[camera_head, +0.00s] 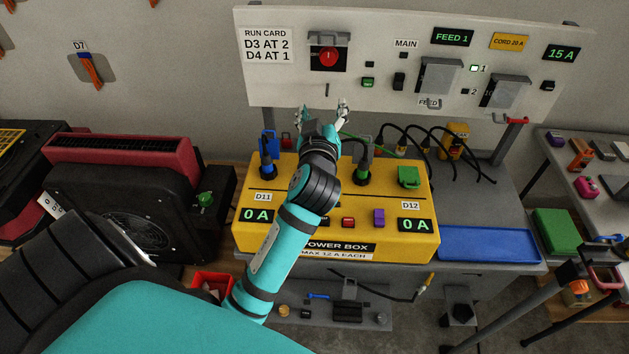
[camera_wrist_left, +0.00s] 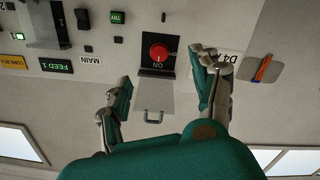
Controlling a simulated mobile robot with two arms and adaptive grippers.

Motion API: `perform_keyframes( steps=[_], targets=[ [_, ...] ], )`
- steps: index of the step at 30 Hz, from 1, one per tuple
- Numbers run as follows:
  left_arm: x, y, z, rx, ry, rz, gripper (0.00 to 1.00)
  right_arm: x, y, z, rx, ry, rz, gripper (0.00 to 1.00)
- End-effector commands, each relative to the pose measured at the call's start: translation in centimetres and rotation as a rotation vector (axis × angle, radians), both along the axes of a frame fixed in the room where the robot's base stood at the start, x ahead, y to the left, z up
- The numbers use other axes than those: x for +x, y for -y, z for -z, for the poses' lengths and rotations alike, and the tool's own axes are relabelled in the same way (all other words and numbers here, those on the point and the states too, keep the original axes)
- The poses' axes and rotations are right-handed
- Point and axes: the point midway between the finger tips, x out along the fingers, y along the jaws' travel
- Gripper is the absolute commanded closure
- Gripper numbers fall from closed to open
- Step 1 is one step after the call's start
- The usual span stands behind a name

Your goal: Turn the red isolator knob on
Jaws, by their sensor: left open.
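The red isolator knob (camera_head: 328,57) sits on a black plate on the white upright panel. It also shows in the left wrist view (camera_wrist_left: 160,52), upside down, with an ON label beside it. Its pointer is too small to read. A grey cover flap with a handle (camera_wrist_left: 154,116) stands clear of the knob, on its upper side. My left gripper (camera_head: 323,108) is open and empty, below the knob and apart from it. In the left wrist view its fingers (camera_wrist_left: 160,78) are spread wide, with the knob between and beyond them. My right gripper is not in view.
A yellow power box (camera_head: 336,248) with plugs and two 0 A displays stands on the bench below my left arm. Black cables (camera_head: 425,140) arch at its right. Grey covers (camera_head: 437,76) and switches occupy the panel's right. A blue tray (camera_head: 490,244) lies to the right.

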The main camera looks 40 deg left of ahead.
Motion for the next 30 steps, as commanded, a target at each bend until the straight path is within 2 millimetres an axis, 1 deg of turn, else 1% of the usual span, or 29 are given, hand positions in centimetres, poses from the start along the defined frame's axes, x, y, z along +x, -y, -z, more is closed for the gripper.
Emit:
perform_keyframes(
  steps=[6, 11, 18, 24, 30],
  targets=[
    [-1.4, 0.8, 4.0, 0.015, -0.155, 0.038, 0.36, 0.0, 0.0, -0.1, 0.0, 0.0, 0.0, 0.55],
    [-2.6, 1.5, 6.9, 0.026, -0.268, 0.072, 0.36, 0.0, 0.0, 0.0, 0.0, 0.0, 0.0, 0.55],
    [-4.7, 2.7, 11.1, 0.045, -0.434, 0.136, 0.36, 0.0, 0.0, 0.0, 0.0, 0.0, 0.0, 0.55],
    [-6.8, 3.8, 14.2, 0.06, -0.565, 0.199, 0.36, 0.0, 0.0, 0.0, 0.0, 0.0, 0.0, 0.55],
    [-8.5, 4.7, 16.4, 0.072, -0.66, 0.252, 0.36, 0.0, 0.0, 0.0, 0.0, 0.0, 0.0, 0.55]
  ],
)
